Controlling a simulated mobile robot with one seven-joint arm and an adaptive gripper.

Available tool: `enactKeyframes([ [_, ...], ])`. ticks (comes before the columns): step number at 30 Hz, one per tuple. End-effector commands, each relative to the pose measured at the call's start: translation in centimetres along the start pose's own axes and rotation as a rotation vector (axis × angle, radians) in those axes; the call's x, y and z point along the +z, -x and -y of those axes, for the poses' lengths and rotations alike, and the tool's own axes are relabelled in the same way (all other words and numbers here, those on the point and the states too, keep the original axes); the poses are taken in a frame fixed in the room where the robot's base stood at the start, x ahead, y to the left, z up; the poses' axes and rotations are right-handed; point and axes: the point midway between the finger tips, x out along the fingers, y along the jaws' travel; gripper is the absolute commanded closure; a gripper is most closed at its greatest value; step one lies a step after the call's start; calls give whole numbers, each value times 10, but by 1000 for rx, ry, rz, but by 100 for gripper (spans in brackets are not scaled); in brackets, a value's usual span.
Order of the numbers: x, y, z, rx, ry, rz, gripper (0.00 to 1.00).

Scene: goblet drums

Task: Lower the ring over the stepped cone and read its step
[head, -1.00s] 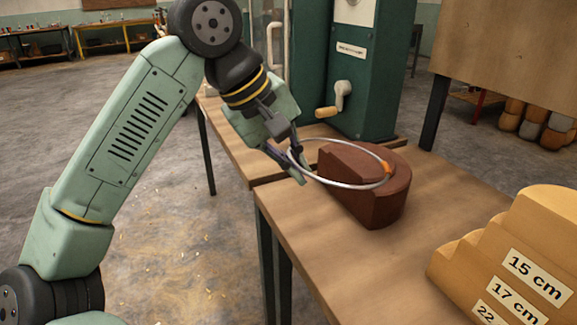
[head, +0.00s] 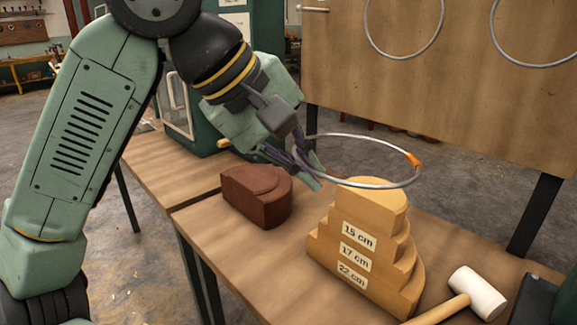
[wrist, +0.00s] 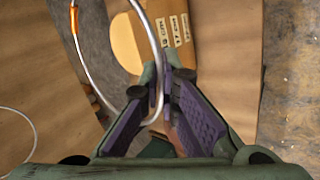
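The stepped cone (head: 372,245) is pale wood, with labels 15 cm, 17 cm and 22 cm from top to bottom. It stands on the bench in the head view, and its top and labels show in the wrist view (wrist: 172,30). My gripper (head: 308,170) is shut on the metal ring (head: 343,137), a thin silver hoop with an orange mark (head: 413,159). In the head view the ring appears above the cone's top, roughly level and offset. The wrist view shows the ring's near edge (wrist: 152,35) between my fingers (wrist: 160,95). The exact height gap cannot be told.
A brown stepped block (head: 257,196) sits on the bench left of the cone. A white-headed mallet (head: 478,293) lies to the right. Two hoops (head: 404,55) hang on the upright board (head: 460,90) behind. Bare bench (head: 235,255) lies in front of the brown block.

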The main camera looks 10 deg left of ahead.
Motion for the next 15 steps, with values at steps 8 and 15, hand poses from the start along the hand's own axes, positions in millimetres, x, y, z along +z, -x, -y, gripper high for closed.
enactKeyframes([
  [8,-2,-17,-3,1,-2,3,100],
  [15,-7,-38,-7,1,-1,2,100],
])
